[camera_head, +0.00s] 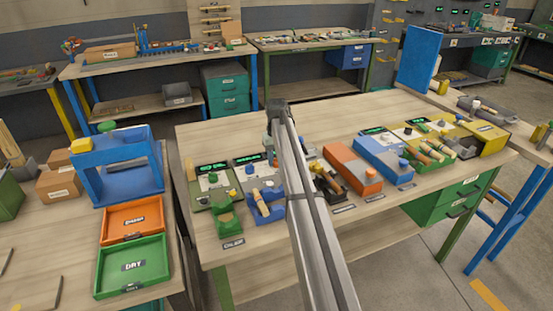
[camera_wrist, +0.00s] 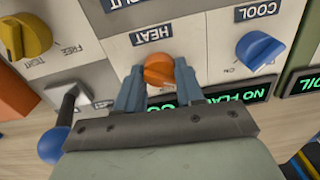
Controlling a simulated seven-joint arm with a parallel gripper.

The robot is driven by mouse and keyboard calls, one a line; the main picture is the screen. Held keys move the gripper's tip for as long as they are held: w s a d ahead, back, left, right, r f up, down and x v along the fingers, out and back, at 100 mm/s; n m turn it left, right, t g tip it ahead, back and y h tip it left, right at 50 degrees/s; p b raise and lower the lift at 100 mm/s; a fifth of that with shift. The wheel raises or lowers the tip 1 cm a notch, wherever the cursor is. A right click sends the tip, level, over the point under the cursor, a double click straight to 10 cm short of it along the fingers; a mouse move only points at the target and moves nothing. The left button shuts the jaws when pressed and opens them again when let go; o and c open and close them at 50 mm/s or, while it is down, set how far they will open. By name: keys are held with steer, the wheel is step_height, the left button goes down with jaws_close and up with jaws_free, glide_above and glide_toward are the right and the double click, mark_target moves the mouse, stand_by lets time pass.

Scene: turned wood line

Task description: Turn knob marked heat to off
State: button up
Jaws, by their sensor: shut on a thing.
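The orange heat knob (camera_wrist: 158,70) is on a pale panel in the wrist view, with the label HEAT (camera_wrist: 151,33) beside it. My gripper (camera_wrist: 158,84) has its two blue-grey fingers on either side of this knob and is shut on it. The marks around the heat knob are hidden by the fingers, so its setting cannot be read. In the head view my arm (camera_head: 305,200) reaches over the bench and hides the gripper and the knob.
A blue knob (camera_wrist: 260,50) labelled COOL is to the right, and a yellow knob (camera_wrist: 25,37) is at the left. A lever with a blue ball (camera_wrist: 54,145) stands near the left finger. A green-lit display (camera_wrist: 235,97) is partly covered by the gripper.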

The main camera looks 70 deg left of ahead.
steer(key=o, duration=1)
steer(key=shift+o, duration=0.2)
step_height(320, 180, up, 14)
steer(key=shift+f, duration=0.1)
stand_by(0.6)
